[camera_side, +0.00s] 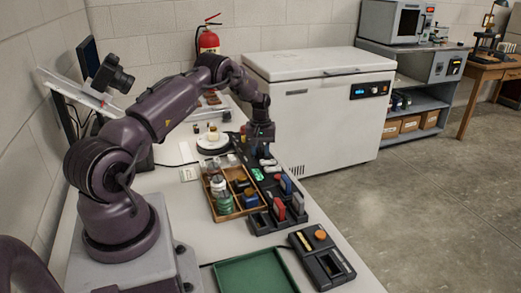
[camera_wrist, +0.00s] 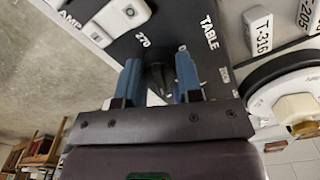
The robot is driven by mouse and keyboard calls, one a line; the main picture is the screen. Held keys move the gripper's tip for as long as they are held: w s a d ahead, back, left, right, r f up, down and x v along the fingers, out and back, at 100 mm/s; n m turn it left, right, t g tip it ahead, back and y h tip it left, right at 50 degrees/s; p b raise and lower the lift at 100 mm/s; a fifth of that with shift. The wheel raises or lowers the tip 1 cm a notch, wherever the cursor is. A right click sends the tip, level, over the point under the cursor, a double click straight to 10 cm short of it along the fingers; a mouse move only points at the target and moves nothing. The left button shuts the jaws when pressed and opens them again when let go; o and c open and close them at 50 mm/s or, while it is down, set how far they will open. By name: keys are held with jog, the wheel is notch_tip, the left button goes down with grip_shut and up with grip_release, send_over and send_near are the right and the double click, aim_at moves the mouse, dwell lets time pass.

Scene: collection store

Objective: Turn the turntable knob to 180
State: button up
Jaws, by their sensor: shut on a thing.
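The turntable knob (camera_wrist: 156,76) is a dark knob on a black panel (camera_wrist: 165,30) marked "TABLE" and "270". A further mark beside the right finger is too small to read. My gripper (camera_wrist: 158,80) has its two blue fingers on either side of the knob and is shut on it. Which number the knob points to cannot be told. In the side view my gripper (camera_side: 262,152) reaches down to the far end of the black panel (camera_side: 262,222) and hides the knob. The turntable (camera_side: 212,144), a white round plate, stands left of the gripper; it also shows in the wrist view (camera_wrist: 262,103).
A wooden compartment tray (camera_side: 226,215) with jars lies beside the panel. Red and blue handled items stand on the panel's near part. A black device with an orange button (camera_side: 320,234) and a green tray (camera_side: 256,274) are nearer. A white chest freezer (camera_side: 330,125) stands beyond the bench.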

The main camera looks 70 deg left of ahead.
jog(key=m, duration=0.6)
jog(key=shift+m, duration=0.3)
jog(key=m, duration=0.6)
jog(key=shift+m, duration=0.3)
jog(key=o, duration=0.9)
notch_tip(320, 180, up, 13)
jog(key=shift+f, duration=0.1)
dwell(0.4)
